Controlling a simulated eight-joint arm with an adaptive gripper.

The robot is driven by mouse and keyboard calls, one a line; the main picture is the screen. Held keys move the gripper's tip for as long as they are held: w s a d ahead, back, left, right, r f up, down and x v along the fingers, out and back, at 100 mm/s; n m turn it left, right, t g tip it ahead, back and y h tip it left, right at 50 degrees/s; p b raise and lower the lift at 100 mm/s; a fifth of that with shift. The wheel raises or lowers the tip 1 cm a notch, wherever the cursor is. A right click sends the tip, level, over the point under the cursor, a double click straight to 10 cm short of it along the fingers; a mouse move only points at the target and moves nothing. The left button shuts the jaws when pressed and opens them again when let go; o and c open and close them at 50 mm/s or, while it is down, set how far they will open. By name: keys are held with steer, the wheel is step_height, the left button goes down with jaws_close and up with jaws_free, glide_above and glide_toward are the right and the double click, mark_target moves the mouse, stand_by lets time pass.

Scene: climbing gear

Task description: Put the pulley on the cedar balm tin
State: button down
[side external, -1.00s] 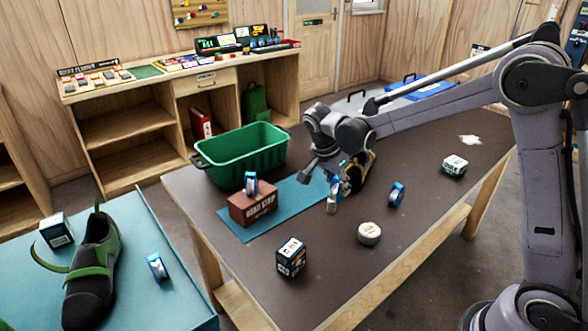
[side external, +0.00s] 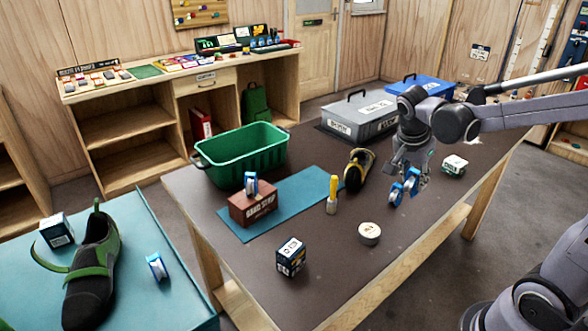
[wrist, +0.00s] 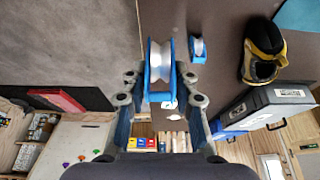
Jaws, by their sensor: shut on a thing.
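My gripper (side external: 408,174) is shut on a blue pulley (side external: 412,181) with a silvery wheel, held above the table's right part. In the wrist view the held pulley (wrist: 160,62) stands between the fingers (wrist: 160,88). A second blue pulley (side external: 396,195) is just left of and below it in the side view; it looks smaller and lower in the wrist view (wrist: 197,48). A round, pale-lidded tin (side external: 369,232), apparently the cedar balm tin, stands on the table in front and to the left of my gripper. Its top looks bare and its label is unreadable.
A yellow-handled brush (side external: 333,193) stands left of my gripper, near a black-and-yellow shoe (side external: 356,169). A dark box (side external: 291,257), brick-red block (side external: 254,208) with another pulley (side external: 251,183), and green crate (side external: 240,157) are further left.

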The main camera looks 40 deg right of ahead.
steer(key=s, duration=0.3)
glide_toward(375, 226)
steer(key=shift+d+r, duration=0.15)
steer(key=shift+d, duration=0.65)
steer(key=shift+f, duration=2.05)
steer(key=shift+f, duration=0.1)
steer(key=c, duration=1)
jaws_free()
steer(key=shift+c, duration=0.2)
